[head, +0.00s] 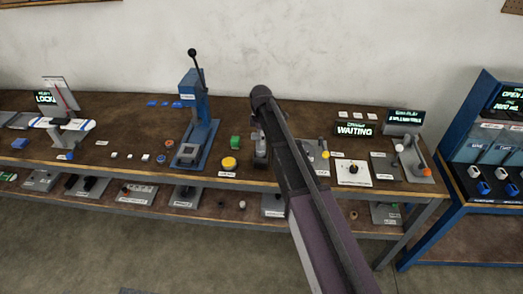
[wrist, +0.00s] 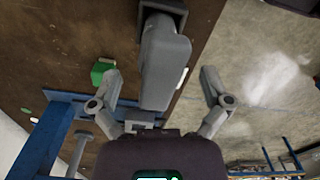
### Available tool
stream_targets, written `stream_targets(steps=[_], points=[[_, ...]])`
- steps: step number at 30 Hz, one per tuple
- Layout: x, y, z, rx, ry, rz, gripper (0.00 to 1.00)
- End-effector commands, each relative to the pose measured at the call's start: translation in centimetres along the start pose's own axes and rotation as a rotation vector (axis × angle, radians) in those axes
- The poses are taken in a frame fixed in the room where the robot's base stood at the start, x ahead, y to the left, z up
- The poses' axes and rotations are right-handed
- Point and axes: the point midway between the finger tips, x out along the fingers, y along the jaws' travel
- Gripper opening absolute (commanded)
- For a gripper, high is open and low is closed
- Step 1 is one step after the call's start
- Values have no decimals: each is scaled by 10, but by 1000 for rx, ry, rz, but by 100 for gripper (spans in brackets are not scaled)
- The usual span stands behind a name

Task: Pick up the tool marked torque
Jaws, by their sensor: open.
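A grey tool with a thick rounded body (wrist: 165,65) shows in the wrist view, seated in a dark square holder (wrist: 162,14) near the bench edge. No marking is readable on it, so I cannot tell if it is the one marked torque. My gripper (wrist: 158,76) is open, with one finger on each side of the tool and visible gaps to it. In the head view my arm hides the gripper and most of this spot; part of a grey object (head: 260,150) shows beside the arm.
A blue press (head: 200,130) with a tall lever stands left of my arm. A screen reading WAITING (head: 355,130) and several devices stand to the right. A blue rack (head: 485,150) is at far right.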

Motion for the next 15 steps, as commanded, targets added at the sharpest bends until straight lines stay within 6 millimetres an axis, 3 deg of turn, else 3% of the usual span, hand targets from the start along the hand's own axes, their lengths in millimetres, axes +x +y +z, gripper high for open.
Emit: stream_targets(steps=[6,15], points=[[20,0,0,0,0,0,98],[26,0,0,0,0,0,98]])
